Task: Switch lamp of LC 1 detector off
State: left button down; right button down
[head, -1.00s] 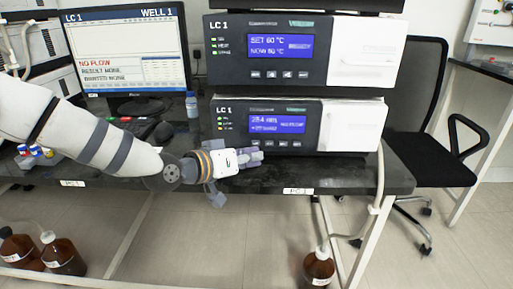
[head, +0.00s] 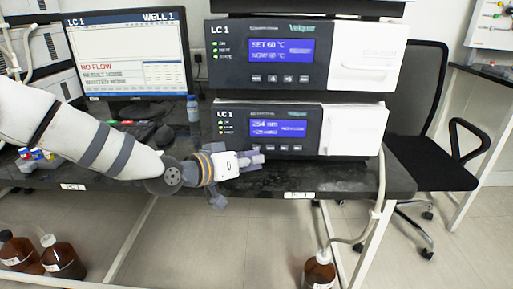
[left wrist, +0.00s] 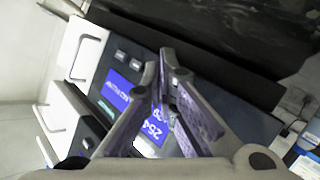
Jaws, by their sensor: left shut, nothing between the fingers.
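The LC 1 detector (head: 312,126) is the lower of two stacked dark units on the bench. Its blue display (head: 277,128) reads 254 on the top line; the smaller text is blurred. Small green indicator lights (head: 221,128) are at its left, and a row of buttons (head: 284,148) is under the display. My left gripper (head: 260,159) is shut and empty, close to the lower left of this panel. In the left wrist view its fingertips (left wrist: 166,62) meet in front of the panel, covering part of the display (left wrist: 118,90). Contact cannot be told. My right gripper is not in view.
Another LC 1 unit (head: 305,55) with a temperature display stands on top of the detector. A monitor (head: 125,50) showing NO FLOW, a small bottle (head: 192,108) and coloured-capped vials (head: 38,155) are to the left. A chair (head: 430,150) is at the right.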

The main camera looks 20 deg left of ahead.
pick_arm(q)
jog(key=shift+w, duration=0.15)
dwell(0.3)
jog(key=shift+w+a, duration=0.1)
jog(key=shift+w, duration=0.15)
jog(key=shift+w+a+b, duration=0.15)
jog(key=shift+w+b, duration=0.2)
jog(key=shift+w, duration=0.05)
dwell(0.7)
jog(key=shift+s+d+r+p, duration=0.2)
jog(key=shift+s+p, duration=0.3)
jog(key=shift+s, duration=0.25)
jog(key=shift+f, duration=0.2)
